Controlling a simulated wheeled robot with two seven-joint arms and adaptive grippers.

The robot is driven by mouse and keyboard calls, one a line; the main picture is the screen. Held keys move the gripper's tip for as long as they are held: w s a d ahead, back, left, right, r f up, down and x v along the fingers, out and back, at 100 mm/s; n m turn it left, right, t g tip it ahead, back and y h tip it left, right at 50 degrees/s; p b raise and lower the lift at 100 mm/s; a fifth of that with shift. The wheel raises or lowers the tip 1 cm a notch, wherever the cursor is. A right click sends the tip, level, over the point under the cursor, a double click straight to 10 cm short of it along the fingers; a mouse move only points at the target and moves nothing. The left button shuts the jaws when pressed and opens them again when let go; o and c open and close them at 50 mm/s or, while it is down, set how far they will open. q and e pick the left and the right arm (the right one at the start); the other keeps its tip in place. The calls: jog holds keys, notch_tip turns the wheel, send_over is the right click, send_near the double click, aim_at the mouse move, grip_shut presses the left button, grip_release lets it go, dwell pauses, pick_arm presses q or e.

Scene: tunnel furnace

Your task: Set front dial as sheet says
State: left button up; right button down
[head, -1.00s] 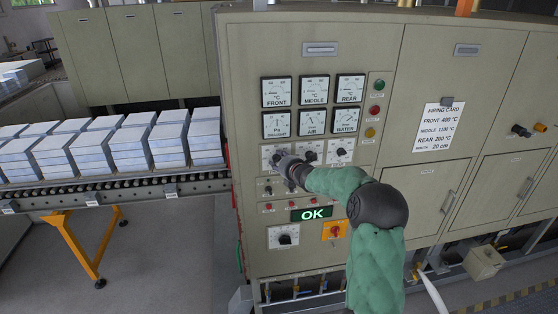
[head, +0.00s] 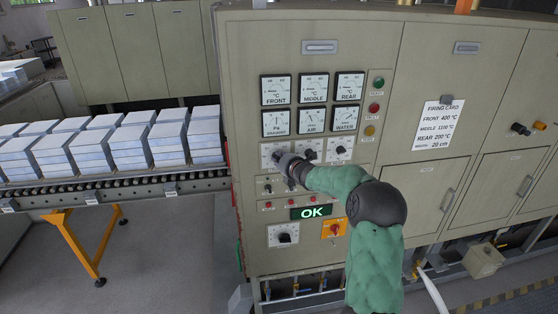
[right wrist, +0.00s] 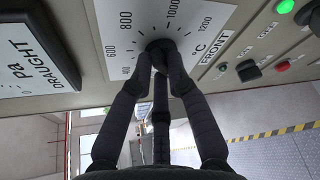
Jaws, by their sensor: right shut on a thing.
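The front dial (right wrist: 160,46) is a dark knob on a white plate marked FRONT and °C, with numbers from 600 to 1200 visible. My right gripper (right wrist: 160,62) is shut on this knob. In the head view the right gripper (head: 284,165) covers most of the dial, and its plate (head: 267,150) shows behind the fingers. The knob's pointer is hidden, so I cannot tell its setting. The sheet (head: 437,125) is a white firing card on the cabinet, reading FRONT 400 °C, with lines for MIDDLE and REAR 200 °C. My left gripper is not in view.
Other dials (head: 340,149) sit right of the front dial. Gauges (head: 276,89) are above. A roller conveyor (head: 120,189) carries stacked pale slabs at left.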

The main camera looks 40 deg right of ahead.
jog(key=m+t+b, duration=0.2)
jog(key=m+b, duration=0.3)
jog(key=b, duration=0.2)
jog(key=f+m+t+b, duration=0.1)
jog(key=m+t+b, duration=0.1)
jog(key=m+b, duration=0.4)
jog(key=m+t+h+b, duration=0.1)
jog(key=m+t+b, duration=0.1)
jog(key=m+b, duration=0.3)
jog(key=shift+s+d+f+m+b, duration=0.15)
jog(key=shift+f+m+b, duration=0.2)
jog(key=shift+b, duration=1.6)
jog(key=shift+r, duration=0.1)
jog(key=c, duration=1.2)
grip_release()
jog(key=v, duration=1.1)
jog(key=shift+s, duration=0.35)
